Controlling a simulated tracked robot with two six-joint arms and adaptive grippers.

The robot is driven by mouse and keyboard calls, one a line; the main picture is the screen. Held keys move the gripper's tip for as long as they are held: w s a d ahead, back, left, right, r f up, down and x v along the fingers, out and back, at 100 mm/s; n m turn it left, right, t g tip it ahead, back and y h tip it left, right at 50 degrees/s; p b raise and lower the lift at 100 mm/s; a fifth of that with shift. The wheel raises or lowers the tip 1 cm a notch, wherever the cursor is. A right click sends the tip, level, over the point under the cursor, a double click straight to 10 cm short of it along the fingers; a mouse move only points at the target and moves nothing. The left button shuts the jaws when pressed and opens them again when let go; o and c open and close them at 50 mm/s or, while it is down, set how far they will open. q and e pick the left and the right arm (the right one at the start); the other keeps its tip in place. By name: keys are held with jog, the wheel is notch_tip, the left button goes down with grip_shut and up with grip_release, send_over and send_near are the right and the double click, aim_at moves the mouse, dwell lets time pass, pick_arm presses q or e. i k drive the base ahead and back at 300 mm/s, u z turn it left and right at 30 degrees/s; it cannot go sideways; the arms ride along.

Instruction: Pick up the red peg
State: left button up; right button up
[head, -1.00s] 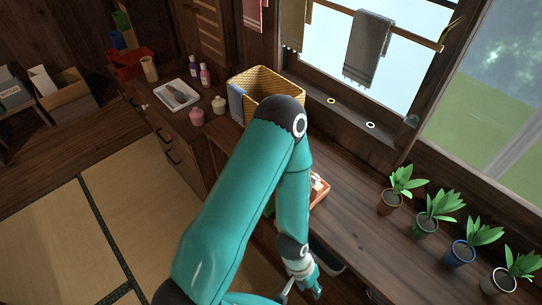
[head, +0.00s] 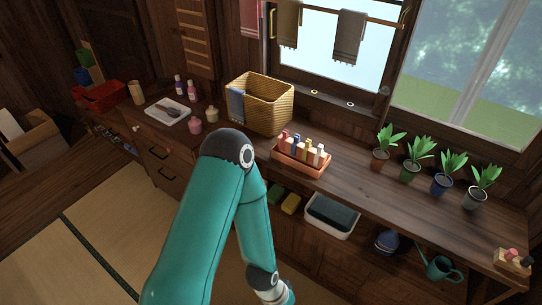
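A small wooden block (head: 512,264) stands at the far right end of the counter, with a red knob-like piece and a darker one on top. An orange tray (head: 301,167) in the middle of the counter holds several upright pieces; a red one (head: 283,138) is at its left end. I cannot tell which red piece is the peg. My teal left arm comes up from the bottom and bends down in front of the counter. Its wrist reaches the bottom edge, and the gripper fingers are out of frame. My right gripper is not in view.
A wicker basket (head: 262,103) with a blue cloth stands behind the tray. Several potted plants (head: 409,171) line the window side. Below are a white bin (head: 331,224), a blue vase (head: 387,242) and a watering can (head: 440,269). The counter front right of the tray is clear.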

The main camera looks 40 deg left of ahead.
aim_at(286, 133)
jog(key=u, duration=0.15)
jog(key=k, duration=0.35)
jog(key=u, duration=1)
jog(key=i, duration=1)
jog(key=u, duration=0.1)
